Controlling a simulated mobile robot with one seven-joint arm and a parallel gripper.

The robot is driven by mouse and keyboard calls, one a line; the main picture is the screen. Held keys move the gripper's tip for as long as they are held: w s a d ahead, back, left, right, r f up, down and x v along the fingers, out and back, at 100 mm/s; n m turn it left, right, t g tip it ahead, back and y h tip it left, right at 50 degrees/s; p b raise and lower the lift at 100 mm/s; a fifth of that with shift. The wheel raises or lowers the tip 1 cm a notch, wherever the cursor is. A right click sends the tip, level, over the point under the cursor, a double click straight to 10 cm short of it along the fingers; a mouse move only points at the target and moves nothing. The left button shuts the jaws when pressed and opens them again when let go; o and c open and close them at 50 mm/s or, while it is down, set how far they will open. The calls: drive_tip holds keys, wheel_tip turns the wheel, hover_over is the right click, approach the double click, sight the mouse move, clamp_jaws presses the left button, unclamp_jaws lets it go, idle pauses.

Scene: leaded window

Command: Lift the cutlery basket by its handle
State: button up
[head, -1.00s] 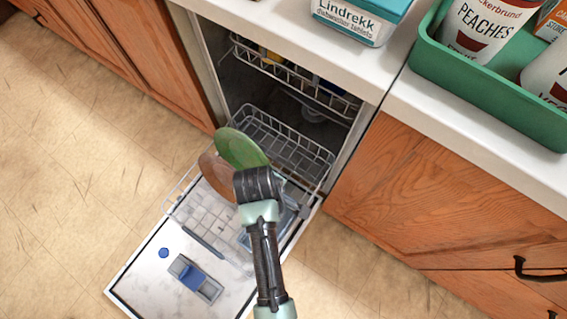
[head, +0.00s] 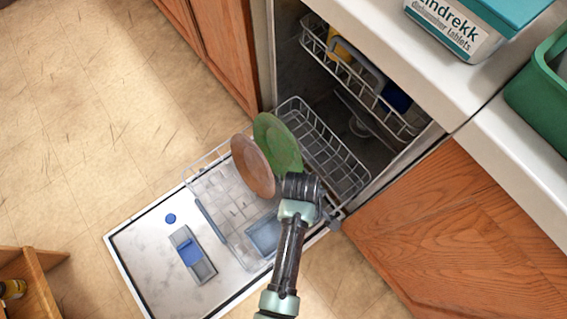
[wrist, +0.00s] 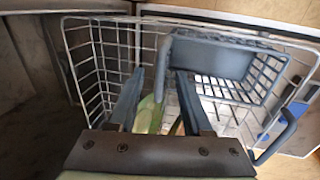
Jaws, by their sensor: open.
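The cutlery basket (head: 264,236) is a grey-blue bin in the pulled-out lower rack (head: 216,216), above the open dishwasher door. My arm partly covers its right side in the head view. In the wrist view the basket (wrist: 215,60) sits in the wire rack, right of centre. I see nothing gripped; whether a finger touches the basket, I cannot tell. In the head view my fingers are hidden behind my wrist.
A green plate (head: 277,143) and a brown plate (head: 252,166) stand in the rack close to my wrist. The upper rack (head: 358,78) and white counter (head: 425,70) are above. The open door (head: 150,255) lies low. A wooden drawer (head: 30,285) shows at lower left.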

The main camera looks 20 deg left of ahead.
drive_tip(key=f, duration=0.2)
drive_tip(key=f+b, duration=0.1)
drive_tip(key=shift+w+d, duration=0.1)
drive_tip(key=shift+d, duration=0.15)
drive_tip(key=shift+c, duration=0.2)
clamp_jaws()
idle(0.9)
